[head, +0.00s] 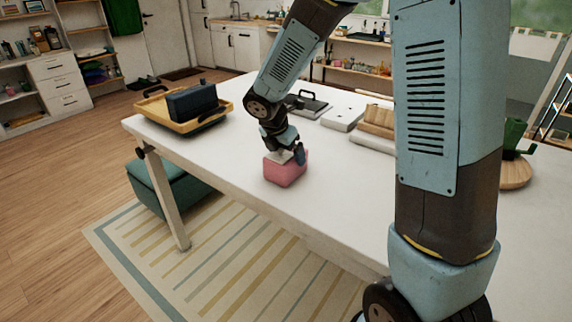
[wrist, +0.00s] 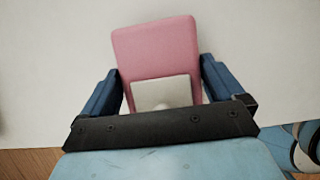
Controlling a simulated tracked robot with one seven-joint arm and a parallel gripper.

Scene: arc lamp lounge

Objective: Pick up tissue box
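The tissue box (head: 287,173) is pink, with a pale tissue at its top. It sits on the white table (head: 225,165) near the long front edge. My gripper (head: 286,157) is over the box, pointing down. In the wrist view the pink box (wrist: 157,52) lies between the two blue fingers of my gripper (wrist: 161,68), one along each side. The white tissue (wrist: 160,92) shows in front of the dark palm bar. The fingers are very close to the box sides; I cannot tell whether they press on it. The lower part of the box is hidden in the wrist view.
A yellow tray (head: 160,112) with a dark blue box (head: 192,102) stands at the table's left end. A white box (head: 343,118) and a tan item (head: 379,122) lie behind my gripper. A green bench (head: 165,188) stands below the table. The table left of the tissue box is clear.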

